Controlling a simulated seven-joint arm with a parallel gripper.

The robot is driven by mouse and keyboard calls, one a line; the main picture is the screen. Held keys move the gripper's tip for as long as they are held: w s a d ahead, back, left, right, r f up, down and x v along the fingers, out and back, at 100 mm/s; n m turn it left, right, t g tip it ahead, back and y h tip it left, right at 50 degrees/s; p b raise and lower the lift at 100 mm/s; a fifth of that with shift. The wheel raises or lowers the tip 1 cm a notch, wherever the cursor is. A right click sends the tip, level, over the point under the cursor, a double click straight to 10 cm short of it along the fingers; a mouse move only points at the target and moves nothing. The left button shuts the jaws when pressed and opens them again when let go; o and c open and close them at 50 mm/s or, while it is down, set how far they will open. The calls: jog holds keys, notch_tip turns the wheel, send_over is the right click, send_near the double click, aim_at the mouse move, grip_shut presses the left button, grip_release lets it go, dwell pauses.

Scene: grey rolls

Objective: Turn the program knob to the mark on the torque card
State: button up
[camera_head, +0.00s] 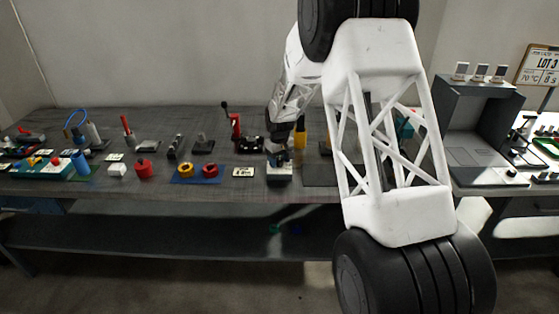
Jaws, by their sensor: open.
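A small white card with dark lettering (244,172), likely the torque card, lies on the grey bench; its text is too small to read surely. To its right, a small box with a pale front and dark base (279,179) stands near the bench's front edge. My gripper (283,156) points down right over this box, its jaws open. I cannot tell whether the fingers touch anything. The program knob cannot be made out; it may be hidden behind the gripper.
Left of the card, a blue mat (196,181) bears red and yellow rings. A red crank device (236,128) stands behind. My arm hides the bench between.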

jog(key=c, duration=0.9)
jog(key=shift+c, duration=0.2)
jog(key=shift+m, duration=0.4)
jog(key=m, duration=0.3)
jog(key=shift+m, duration=2)
jog(key=o, duration=0.9)
